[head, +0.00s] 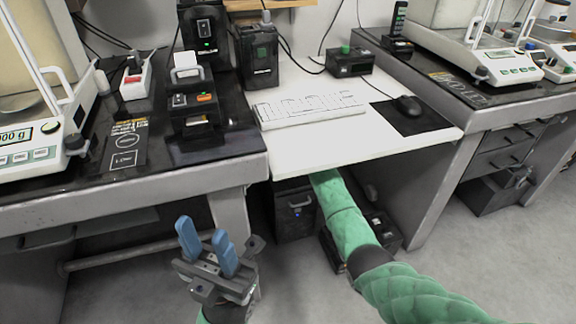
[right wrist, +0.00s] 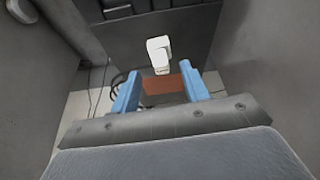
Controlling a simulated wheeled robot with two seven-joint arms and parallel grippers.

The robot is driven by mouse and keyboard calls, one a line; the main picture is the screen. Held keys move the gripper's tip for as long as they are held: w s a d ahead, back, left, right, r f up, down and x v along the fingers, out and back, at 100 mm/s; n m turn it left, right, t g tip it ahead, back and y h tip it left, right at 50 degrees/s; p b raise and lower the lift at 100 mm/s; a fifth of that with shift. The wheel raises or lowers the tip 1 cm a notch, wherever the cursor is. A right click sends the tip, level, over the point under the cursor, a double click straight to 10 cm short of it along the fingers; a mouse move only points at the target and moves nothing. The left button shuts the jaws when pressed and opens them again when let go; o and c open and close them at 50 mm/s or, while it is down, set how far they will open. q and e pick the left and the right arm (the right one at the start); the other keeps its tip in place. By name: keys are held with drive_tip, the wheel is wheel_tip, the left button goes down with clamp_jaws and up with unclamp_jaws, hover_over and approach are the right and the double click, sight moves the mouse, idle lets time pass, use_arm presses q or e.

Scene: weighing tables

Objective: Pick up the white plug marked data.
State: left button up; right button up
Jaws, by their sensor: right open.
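A white plug (right wrist: 159,54) shows in the right wrist view, just beyond the fingertips and roughly centred between them, against a dark panel. I cannot read any marking on it. My right gripper (right wrist: 162,78) has its blue fingers apart, with nothing held between them. In the head view my green right arm reaches under the white desk (head: 400,142), which hides that gripper and the plug. My left gripper (head: 206,234) is low in front of the left table, its blue fingers apart and empty.
Dark walls close in on both sides of my right gripper. A reddish-brown strip (right wrist: 165,85) and dark cables lie beyond the fingers. Under the desk stands a dark box (head: 294,212). A keyboard (head: 308,108) and mouse (head: 409,105) are on top. The floor around my left gripper is clear.

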drive_tip(key=shift+w+a, duration=0.2)
drive_tip(key=shift+w, duration=0.3)
drive_tip(key=shift+w+f, duration=0.1)
drive_tip(key=shift+f, duration=0.05)
drive_tip(key=shift+b+x, duration=0.85)
drive_tip(key=shift+x, duration=1.55)
drive_tip(key=c, duration=0.8)
